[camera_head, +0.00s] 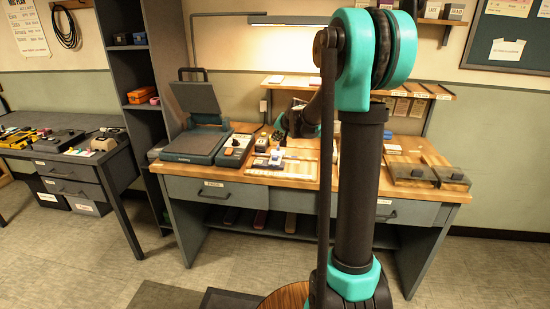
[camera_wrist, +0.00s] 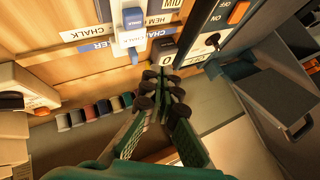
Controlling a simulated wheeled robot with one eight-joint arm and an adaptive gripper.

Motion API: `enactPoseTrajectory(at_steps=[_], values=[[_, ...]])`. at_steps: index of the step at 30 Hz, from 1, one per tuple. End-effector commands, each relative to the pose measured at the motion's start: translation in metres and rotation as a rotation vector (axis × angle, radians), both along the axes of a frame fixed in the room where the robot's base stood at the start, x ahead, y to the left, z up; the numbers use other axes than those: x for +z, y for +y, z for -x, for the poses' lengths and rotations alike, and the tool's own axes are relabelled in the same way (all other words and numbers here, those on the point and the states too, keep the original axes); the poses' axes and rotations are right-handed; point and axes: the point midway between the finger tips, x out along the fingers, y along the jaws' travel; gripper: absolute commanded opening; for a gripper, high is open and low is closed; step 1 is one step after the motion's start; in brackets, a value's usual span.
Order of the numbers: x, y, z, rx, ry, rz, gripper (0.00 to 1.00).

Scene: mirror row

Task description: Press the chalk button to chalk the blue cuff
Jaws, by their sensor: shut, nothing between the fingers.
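In the wrist view my gripper (camera_wrist: 164,76) is shut and empty, with its fingertips near the wooden bench's front edge. Just beyond the tips is a dark block (camera_wrist: 164,50) marked "0". A pale device with a blue top (camera_wrist: 133,20) stands up and left of the tips, beside a strip reading "CHALK" (camera_wrist: 83,34); I cannot tell for sure that the blue top is the chalk button. The gripper appears apart from it. In the head view a small blue and white device (camera_head: 276,156) sits mid-bench; my arm hides the gripper. I cannot make out a blue cuff.
A grey press (camera_head: 199,115) with a raised lid stands at the bench's left. A switch box (camera_wrist: 222,28) with an orange switch is right of my fingers in the wrist view. Grey-plated boards (camera_head: 425,172) lie at the right. A drawer (camera_head: 213,190) is below the bench.

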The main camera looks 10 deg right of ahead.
Motion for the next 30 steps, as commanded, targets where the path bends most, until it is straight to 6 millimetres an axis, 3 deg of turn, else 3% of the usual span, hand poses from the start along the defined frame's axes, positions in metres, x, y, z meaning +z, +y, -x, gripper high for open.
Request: enactPoseTrajectory(at_steps=[12,30], values=[[-0.048,0.000,0.000,0.000,0.000,0.000,0.00],[-0.056,0.000,0.000,0.000,0.000,0.000,0.00]])
